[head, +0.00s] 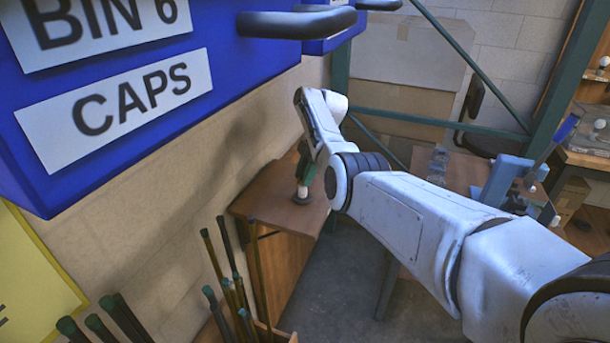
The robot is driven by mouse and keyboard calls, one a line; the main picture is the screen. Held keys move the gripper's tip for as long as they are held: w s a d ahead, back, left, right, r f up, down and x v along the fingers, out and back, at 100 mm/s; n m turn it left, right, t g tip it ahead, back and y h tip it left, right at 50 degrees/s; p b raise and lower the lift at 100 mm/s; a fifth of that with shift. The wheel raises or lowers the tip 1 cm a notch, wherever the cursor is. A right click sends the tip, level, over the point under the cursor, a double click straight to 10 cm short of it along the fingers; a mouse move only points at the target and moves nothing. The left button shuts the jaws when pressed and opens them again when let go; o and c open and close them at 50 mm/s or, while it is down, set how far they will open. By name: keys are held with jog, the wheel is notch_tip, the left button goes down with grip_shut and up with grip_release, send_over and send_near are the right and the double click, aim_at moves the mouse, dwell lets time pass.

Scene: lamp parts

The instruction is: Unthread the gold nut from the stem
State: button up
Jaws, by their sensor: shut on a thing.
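My gripper (304,180) points down over the small brown table (268,190) by the wall, at the end of my white arm. It is shut on the top of a small upright lamp part. A short white piece of that lamp part (302,191) shows just below the jaws. Its round dark base (302,199) rests on the table top. The gold nut and the stem cannot be made out at this size; the gripper covers the upper end of the part.
A blue bin (180,140) labelled CAPS hangs close at upper left. Several dark rods (222,265) with green ends stand at lower left. A workbench with a blue fixture (505,178) is at right. Green frame posts (548,95) stand behind. The table top is otherwise bare.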

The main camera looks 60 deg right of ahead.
grip_shut()
jog(key=shift+r+p, duration=0.75)
jog(key=shift+r, duration=0.15)
jog(key=shift+r+p, duration=0.95)
jog(key=shift+r, duration=0.3)
jog(key=shift+r+p, duration=0.3)
jog(key=shift+r, duration=0.6)
jog(key=shift+r, duration=0.15)
notch_tip(320, 180, up, 4)
jog(key=shift+f, duration=0.15)
